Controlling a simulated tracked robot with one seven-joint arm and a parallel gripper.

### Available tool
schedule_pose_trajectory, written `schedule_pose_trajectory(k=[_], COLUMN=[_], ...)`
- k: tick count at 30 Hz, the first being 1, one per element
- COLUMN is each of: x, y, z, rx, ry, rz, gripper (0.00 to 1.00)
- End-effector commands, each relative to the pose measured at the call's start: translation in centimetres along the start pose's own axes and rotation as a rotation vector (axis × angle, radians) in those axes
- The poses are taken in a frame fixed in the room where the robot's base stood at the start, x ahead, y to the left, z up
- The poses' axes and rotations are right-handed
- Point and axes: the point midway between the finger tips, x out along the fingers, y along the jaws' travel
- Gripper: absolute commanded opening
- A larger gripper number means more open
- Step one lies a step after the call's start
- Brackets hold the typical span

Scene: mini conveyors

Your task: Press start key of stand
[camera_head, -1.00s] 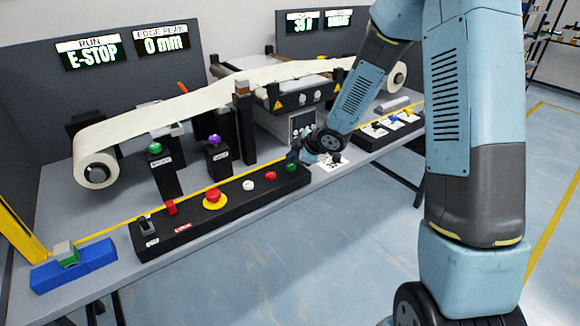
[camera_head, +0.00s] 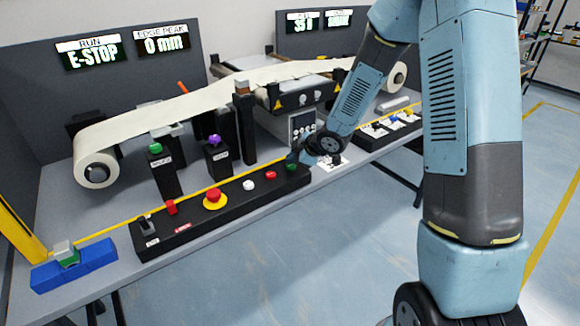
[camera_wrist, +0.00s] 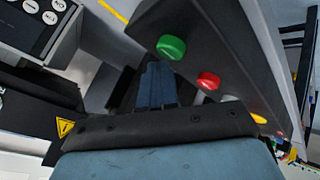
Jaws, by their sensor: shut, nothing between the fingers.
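The black control stand (camera_head: 235,203) lies along the front of the table. Its green button (camera_head: 291,167) is at the right end, beside a red button (camera_head: 270,175) and a white one (camera_head: 248,185). My gripper (camera_head: 293,156) is shut and empty, close by the green button. In the wrist view the green button (camera_wrist: 171,47) and red button (camera_wrist: 208,80) show just beyond my shut fingers (camera_wrist: 158,72). The fingers appear apart from the green button, to its lower left there. I cannot read any label by it.
A red mushroom button (camera_head: 215,197) on a yellow base and a small red switch (camera_head: 171,207) sit further left on the stand. A display (camera_head: 93,53) reads E-STOP. Posts with green (camera_head: 155,148) and purple (camera_head: 214,140) knobs stand behind. The floor in front is clear.

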Motion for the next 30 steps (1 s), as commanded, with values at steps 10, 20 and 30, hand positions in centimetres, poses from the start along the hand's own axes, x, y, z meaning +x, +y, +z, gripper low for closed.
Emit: schedule_pose_trajectory(k=[10, 20, 30], x=[0.23, 0.46, 0.60], y=[-0.19, -0.36, -0.47], z=[0.17, 0.34, 0.46], rx=[0.001, 0.000, 0.000], ry=[0.000, 0.000, 0.000], rz=[-0.001, -0.001, -0.001], gripper=[0.00, 0.00, 0.00])
